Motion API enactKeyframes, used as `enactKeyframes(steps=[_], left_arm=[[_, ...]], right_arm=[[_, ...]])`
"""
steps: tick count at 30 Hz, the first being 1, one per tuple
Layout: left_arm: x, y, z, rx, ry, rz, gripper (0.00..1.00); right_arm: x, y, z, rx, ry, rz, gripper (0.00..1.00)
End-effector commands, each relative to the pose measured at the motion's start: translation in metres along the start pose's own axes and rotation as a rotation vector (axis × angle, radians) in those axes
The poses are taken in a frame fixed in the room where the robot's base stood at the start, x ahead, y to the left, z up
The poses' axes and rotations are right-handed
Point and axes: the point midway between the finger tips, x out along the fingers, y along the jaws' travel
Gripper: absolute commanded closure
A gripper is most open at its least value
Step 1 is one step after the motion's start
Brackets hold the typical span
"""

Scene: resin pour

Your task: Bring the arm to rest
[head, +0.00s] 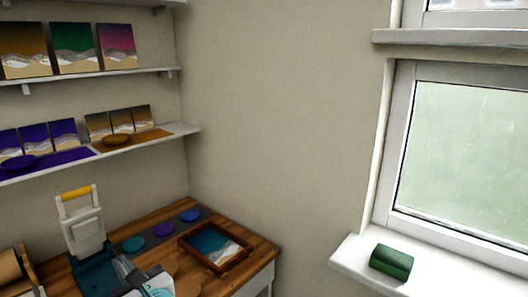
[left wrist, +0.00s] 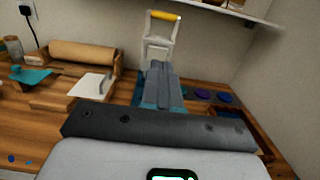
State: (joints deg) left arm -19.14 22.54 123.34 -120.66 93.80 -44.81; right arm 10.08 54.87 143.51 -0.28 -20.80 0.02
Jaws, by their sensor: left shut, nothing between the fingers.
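My left gripper (head: 124,267) shows at the bottom of the head view, over the wooden bench and in front of a white frame with a yellow handle (head: 82,222). In the left wrist view the two grey fingers of this gripper (left wrist: 163,75) lie together, shut, with nothing between them. They point toward the white frame, which stands behind them and partly hides behind the fingers. Much of my left arm is cut off by the lower picture edge in the head view. My right gripper is in neither view.
The wooden bench (head: 255,252) carries a framed picture tray (head: 214,245) and coloured discs (head: 163,230) to the right. A brown paper roll (left wrist: 85,52) and a white sheet (left wrist: 92,84) lie left. Shelves (head: 150,139) hang above; a green object (head: 391,262) sits on the windowsill.

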Motion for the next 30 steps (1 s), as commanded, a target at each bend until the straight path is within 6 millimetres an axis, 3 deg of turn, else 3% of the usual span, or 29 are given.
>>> enactKeyframes(steps=[1, 10, 14, 17, 20, 23, 24, 27, 30], left_arm=[[0.001, 0.001, -0.018, 0.011, 0.054, 0.003, 1.00], [-0.008, 0.018, -0.115, 0.013, 0.388, 0.058, 1.00], [-0.025, 0.033, -0.167, -0.008, 0.577, 0.118, 1.00], [-0.052, 0.049, -0.216, -0.044, 0.769, 0.201, 1.00], [-0.098, 0.072, -0.272, -0.122, 1.017, 0.352, 1.00], [-0.164, 0.093, -0.322, -0.273, 1.284, 0.600, 1.00], [-0.194, 0.098, -0.338, -0.357, 1.382, 0.730, 1.00], [-0.266, 0.097, -0.365, -0.655, 1.554, 1.149, 1.00], [-0.304, 0.082, -0.381, -1.000, 1.542, 1.562, 1.00]], right_arm=[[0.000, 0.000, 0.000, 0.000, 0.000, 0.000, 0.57], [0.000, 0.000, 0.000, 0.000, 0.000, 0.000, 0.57], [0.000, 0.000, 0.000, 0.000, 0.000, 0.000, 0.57], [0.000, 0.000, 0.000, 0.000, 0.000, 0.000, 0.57], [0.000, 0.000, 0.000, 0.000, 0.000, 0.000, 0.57], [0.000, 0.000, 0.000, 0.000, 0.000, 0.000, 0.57], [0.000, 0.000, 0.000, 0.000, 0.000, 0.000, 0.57], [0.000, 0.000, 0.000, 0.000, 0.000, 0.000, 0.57], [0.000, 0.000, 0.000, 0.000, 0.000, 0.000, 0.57]])
